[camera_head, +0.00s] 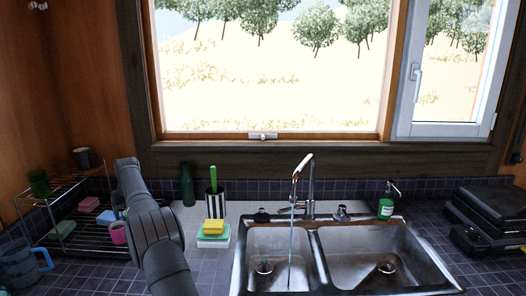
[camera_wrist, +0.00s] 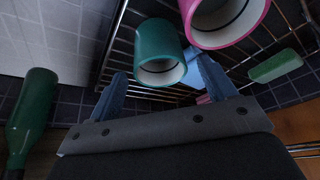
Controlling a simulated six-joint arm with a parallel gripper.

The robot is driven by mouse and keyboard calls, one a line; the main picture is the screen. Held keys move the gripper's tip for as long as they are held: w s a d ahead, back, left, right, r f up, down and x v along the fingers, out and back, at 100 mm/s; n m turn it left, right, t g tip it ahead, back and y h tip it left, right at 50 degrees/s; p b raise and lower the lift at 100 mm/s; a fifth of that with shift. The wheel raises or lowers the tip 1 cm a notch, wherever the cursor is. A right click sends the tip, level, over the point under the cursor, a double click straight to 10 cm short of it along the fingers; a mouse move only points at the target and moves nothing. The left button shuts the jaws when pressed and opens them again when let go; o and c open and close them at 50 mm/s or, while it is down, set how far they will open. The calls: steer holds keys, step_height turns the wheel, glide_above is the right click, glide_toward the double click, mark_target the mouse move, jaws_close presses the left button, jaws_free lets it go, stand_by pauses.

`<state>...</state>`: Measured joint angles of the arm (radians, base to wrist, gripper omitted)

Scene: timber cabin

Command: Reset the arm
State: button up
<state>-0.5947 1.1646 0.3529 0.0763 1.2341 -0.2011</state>
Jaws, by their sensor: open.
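My gripper (camera_wrist: 162,68) is open, with its two blue fingers spread apart in the wrist view. A teal mug (camera_wrist: 153,48) appears between and just beyond the fingertips; whether a finger touches it I cannot tell. A pink mug (camera_wrist: 232,38) is close by, past the right finger, and shows in the head view (camera_head: 118,234) left of my arm. In the head view my arm reaches up in front of the counter, and the gripper is mostly hidden behind it.
A wire rack (camera_head: 62,212) with cups and sponges stands at left, a blue mug (camera_head: 22,266) before it. A green bottle (camera_head: 187,186), striped cup (camera_head: 216,205) and stacked sponges (camera_head: 213,229) are right of my arm. The sink (camera_head: 338,228) has running water. A window is behind.

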steer(key=x, duration=0.2)
steer(key=shift+w+a+f, duration=0.15)
steer(key=shift+f, duration=0.25)
step_height(320, 180, up, 4)
steer(key=shift+r, duration=0.2)
steer(key=w+d+r+m, duration=0.1)
steer(key=w+d+r, duration=0.15)
steer(key=d, duration=0.65)
steer(key=w+d+r+m+h, duration=0.1)
steer(key=d+r, duration=0.3)
steer(key=d, duration=0.5)
steer(key=w+d+r+m, duration=0.15)
steer(key=d+r, duration=0.25)
steer(key=d, duration=0.5)
steer(key=s+d+f+m, duration=0.1)
steer(key=s+d+f, duration=0.1)
steer(key=d+f, duration=0.4)
steer(key=s+d+f+m+t+h, duration=0.1)
steer(key=d+f, duration=0.5)
steer(key=d, duration=0.6)
steer(key=shift+s+d+m, duration=0.4)
steer(key=shift+s+m, duration=0.05)
steer(key=shift+s, duration=0.85)
steer(key=shift+f, duration=0.15)
